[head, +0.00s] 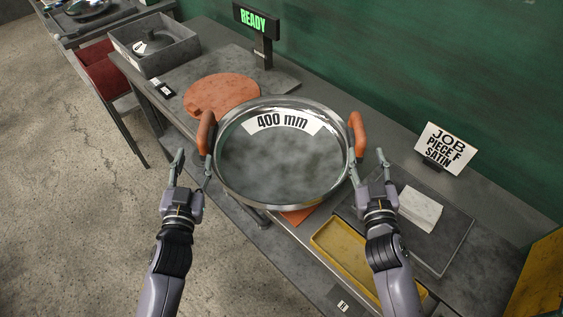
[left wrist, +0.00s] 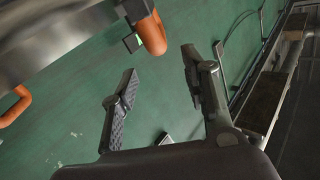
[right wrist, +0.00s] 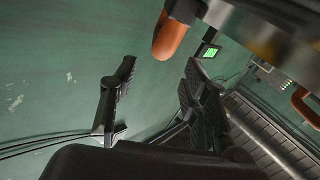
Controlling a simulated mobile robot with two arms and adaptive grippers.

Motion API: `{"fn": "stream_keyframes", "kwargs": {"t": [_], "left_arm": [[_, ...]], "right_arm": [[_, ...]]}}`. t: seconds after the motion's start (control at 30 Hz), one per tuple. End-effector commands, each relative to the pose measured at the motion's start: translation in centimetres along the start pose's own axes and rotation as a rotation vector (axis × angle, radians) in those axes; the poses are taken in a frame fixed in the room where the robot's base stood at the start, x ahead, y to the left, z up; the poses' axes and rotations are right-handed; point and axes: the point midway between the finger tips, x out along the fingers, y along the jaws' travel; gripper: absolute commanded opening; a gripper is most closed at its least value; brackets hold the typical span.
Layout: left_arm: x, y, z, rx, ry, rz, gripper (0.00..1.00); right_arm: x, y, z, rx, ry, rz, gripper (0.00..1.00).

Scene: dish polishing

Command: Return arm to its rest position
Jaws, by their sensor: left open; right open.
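A large round steel pan (head: 285,165) marked "400 mm" has an orange handle on each side. My left gripper (head: 191,172) is open just below the left handle (head: 206,132). My right gripper (head: 368,170) is open just below the right handle (head: 357,134). In the left wrist view an orange handle (left wrist: 152,33) lies above the spread, empty fingers (left wrist: 158,78). In the right wrist view a handle (right wrist: 170,36) also lies beyond the open, empty fingers (right wrist: 158,80). What bears the pan underneath is mostly hidden.
The workbench holds an orange round pad (head: 220,95), a grey bin (head: 155,45), a yellow tray (head: 345,260), a white cloth (head: 420,210) on a dark mat, a job sign (head: 443,147) and a "READY" display (head: 254,20). Open floor (head: 60,200) lies to the left.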

Motion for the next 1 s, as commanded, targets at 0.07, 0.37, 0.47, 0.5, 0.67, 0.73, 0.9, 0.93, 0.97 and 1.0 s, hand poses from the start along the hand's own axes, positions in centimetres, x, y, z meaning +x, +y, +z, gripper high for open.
{"fn": "stream_keyframes", "kwargs": {"t": [0.07, 0.37, 0.47, 0.5, 0.67, 0.73, 0.9, 0.93, 0.97, 1.0], "left_arm": [[0.0, 0.0, 0.0, 0.0, 0.0, 0.0, 0.42], [0.0, 0.0, 0.0, 0.0, 0.0, 0.0, 0.42], [0.0, 0.0, 0.0, 0.0, 0.0, 0.0, 0.42], [0.0, 0.0, 0.0, 0.0, 0.0, 0.0, 0.42], [0.0, 0.0, -0.1, 0.0, 0.0, 0.0, 0.42], [0.0, -0.1, -0.7, 0.0, 0.0, 0.0, 0.42], [0.0, -0.8, -3.9, 0.0, 0.001, 0.0, 0.42], [0.0, -0.9, -4.4, 0.0, 0.0, 0.0, 0.42], [0.0, -1.0, -4.9, 0.0, 0.0, 0.0, 0.42], [0.0, -1.1, -5.6, 0.0, 0.0, 0.0, 0.42]], "right_arm": [[-0.6, 0.0, 0.0, 0.0, 0.0, 0.0, 0.42], [-0.9, 0.1, -0.1, -0.002, 0.001, 0.001, 0.42], [-0.9, 0.1, 0.0, -0.002, 0.001, 0.001, 0.42], [-0.9, 0.1, 0.0, -0.002, 0.001, 0.001, 0.42], [-0.9, 0.1, -0.1, -0.002, 0.001, 0.0, 0.42], [-0.9, 0.2, -0.8, -0.002, 0.001, 0.0, 0.42], [-0.9, 0.8, -4.0, -0.002, 0.001, 0.0, 0.42], [-0.9, 0.9, -4.4, -0.002, 0.001, 0.0, 0.42], [-0.9, 1.0, -4.9, -0.002, 0.001, 0.0, 0.42], [-0.9, 1.1, -5.6, -0.002, 0.001, 0.0, 0.42]]}}
